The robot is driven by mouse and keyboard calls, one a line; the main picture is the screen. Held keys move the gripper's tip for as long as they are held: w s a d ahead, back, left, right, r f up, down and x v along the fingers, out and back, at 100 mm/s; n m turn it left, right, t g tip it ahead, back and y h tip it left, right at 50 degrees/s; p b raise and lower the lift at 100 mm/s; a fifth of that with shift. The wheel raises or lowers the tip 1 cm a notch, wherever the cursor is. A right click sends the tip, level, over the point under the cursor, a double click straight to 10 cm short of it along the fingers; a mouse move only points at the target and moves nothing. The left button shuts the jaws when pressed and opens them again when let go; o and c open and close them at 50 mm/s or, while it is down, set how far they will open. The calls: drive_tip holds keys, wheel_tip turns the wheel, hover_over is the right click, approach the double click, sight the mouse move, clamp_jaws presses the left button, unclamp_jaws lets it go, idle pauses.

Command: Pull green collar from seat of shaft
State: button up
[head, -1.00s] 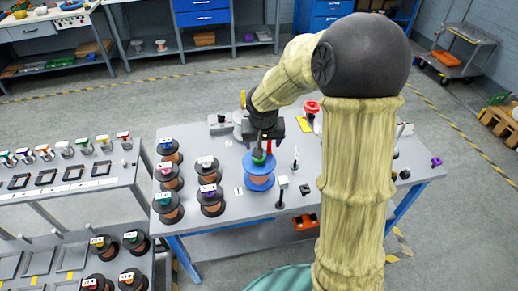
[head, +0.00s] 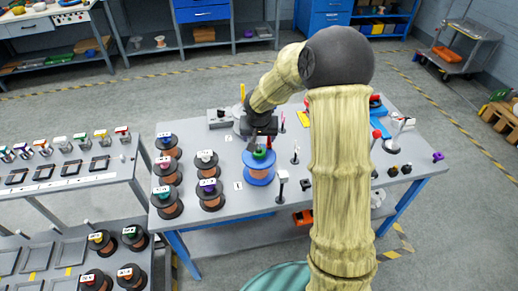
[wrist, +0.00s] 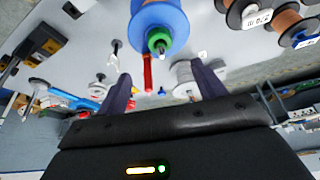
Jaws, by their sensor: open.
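The green collar (wrist: 157,40) sits around the shaft end at the blue-flanged spool (wrist: 160,18) in the wrist view. In the head view the green collar (head: 259,153) shows on top of that spool (head: 259,172), just below my gripper (head: 263,136). In the wrist view my gripper (wrist: 160,72) has its two dark fingers spread wide, with nothing held between them. The collar lies beyond the fingertips, roughly centred between them. The shaft tip (wrist: 161,50) pokes out of the collar. Its seat under the collar is hidden.
Spools with dark flanges (head: 168,172) stand left of the blue-flanged one on the table. A red rod (wrist: 147,72) and a grey spool (wrist: 184,72) stand close to the fingers in the wrist view. Small posts (head: 282,180) stand right of the spool.

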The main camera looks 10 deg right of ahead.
sight(259, 149)
drive_tip(key=x, duration=1.2)
drive_tip(key=shift+w, duration=0.1)
drive_tip(key=c, duration=1.1)
drive_tip(key=shift+o, duration=0.2)
drive_tip(key=shift+r+p, duration=1.2)
drive_tip(key=shift+r, duration=0.65)
drive_tip(key=shift+r+p, duration=1.1)
drive_tip(key=shift+r, duration=0.6)
drive_tip(key=shift+r, duration=0.3)
